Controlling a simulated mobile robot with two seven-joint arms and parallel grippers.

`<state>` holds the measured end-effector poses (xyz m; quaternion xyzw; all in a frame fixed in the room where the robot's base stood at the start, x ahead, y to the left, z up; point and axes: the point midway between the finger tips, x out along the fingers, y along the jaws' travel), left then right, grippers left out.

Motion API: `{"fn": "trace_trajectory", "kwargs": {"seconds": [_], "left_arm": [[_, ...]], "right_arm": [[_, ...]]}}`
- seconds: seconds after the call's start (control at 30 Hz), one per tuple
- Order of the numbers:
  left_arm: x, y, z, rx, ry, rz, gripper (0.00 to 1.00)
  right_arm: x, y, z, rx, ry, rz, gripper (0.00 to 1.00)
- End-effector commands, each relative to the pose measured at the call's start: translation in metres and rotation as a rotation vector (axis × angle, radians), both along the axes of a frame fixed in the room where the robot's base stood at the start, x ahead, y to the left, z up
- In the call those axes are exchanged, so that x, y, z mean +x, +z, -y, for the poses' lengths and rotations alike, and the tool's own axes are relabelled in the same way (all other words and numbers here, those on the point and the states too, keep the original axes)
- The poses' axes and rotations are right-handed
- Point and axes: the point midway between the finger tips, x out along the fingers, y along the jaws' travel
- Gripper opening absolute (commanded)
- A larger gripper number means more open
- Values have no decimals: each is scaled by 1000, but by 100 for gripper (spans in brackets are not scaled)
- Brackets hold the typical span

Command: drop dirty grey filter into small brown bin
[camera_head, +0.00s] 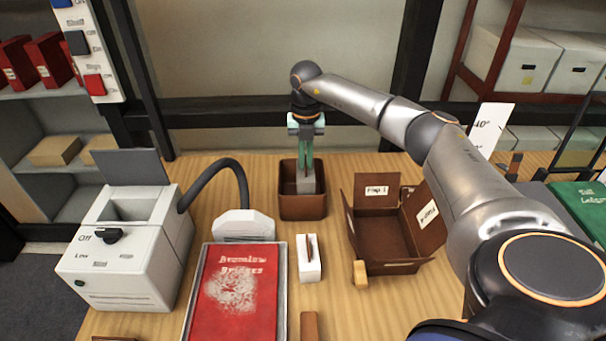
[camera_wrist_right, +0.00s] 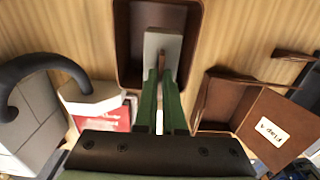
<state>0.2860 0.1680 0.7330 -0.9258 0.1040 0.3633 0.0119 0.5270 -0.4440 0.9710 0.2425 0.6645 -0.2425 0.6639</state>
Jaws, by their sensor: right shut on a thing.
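My right gripper (camera_head: 306,165) points down over the small brown bin (camera_head: 303,208), which stands at the back middle of the table. Its green fingers are shut on the grey filter (camera_head: 307,184), a flat grey block. In the head view the filter's lower part is at the bin's opening. In the right wrist view the filter (camera_wrist_right: 163,47) shows between the fingertips (camera_wrist_right: 160,75), over the inside of the bin (camera_wrist_right: 128,50). I cannot tell whether it touches the bin. My left gripper is not in view.
A white machine (camera_head: 130,245) with a dark hose stands at the left. A dusty red book (camera_head: 235,300) lies in a tray at the front. A white holder (camera_head: 309,262) and an open brown box with flaps (camera_head: 385,240) are right of it. A green ledger (camera_head: 580,208) lies far right.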

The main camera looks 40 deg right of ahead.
Motion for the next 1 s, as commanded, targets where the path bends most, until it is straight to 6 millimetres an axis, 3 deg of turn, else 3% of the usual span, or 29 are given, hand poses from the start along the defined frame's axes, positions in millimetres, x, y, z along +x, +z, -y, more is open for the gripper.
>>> {"fn": "trace_trajectory", "kwargs": {"seconds": [0.2,0.23,0.5,0.83,1.0], "left_arm": [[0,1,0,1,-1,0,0],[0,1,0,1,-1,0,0],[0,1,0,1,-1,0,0],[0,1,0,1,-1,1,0],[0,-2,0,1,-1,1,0]], "right_arm": [[0,1,0,0,0,1,0],[0,1,0,0,0,1,10],[0,1,0,-1,0,1,40],[0,4,0,0,0,1,41],[1,28,0,0,-1,6,41]]}}
